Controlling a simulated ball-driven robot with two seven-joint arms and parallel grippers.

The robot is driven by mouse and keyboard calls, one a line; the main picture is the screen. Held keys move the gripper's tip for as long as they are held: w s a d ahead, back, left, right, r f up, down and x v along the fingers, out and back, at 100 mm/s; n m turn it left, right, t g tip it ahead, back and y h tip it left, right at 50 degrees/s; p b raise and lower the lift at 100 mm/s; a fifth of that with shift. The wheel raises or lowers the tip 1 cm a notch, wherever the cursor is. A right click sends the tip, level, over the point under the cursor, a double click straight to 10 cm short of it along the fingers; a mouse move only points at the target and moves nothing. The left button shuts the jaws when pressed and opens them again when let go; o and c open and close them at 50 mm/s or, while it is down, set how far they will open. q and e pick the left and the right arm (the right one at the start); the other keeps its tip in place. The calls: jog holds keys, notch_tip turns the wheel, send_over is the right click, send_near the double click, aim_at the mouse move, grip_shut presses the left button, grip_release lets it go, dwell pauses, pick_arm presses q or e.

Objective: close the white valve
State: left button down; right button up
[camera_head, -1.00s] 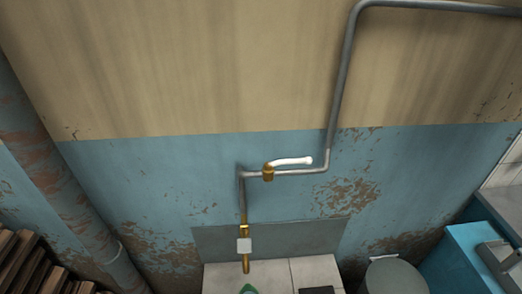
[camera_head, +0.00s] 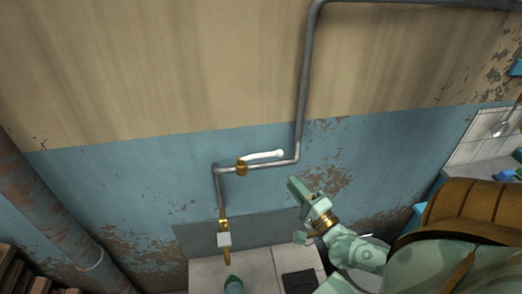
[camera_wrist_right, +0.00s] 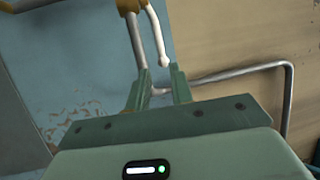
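The white valve handle (camera_head: 262,156) is a long lever on a brass valve body (camera_head: 241,167), set in a grey pipe on the blue wall. The lever points right, roughly along the horizontal pipe run and tilted slightly up. My right gripper (camera_head: 297,211) is open and empty, below and right of the lever's tip, apart from it. In the right wrist view the lever (camera_wrist_right: 157,38) shows beyond the open fingers (camera_wrist_right: 160,82), its rounded tip just past the gap between them. The brass body (camera_wrist_right: 128,6) is cut by the top edge. My left gripper is not in view.
The grey pipe (camera_head: 304,85) rises along the wall right of the valve. A thick rusty pipe (camera_head: 50,218) stands at the left.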

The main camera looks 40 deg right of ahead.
aim_at(260, 157)
jog(key=x, duration=1.5)
jog(key=shift+s+f, duration=0.1)
grip_shut()
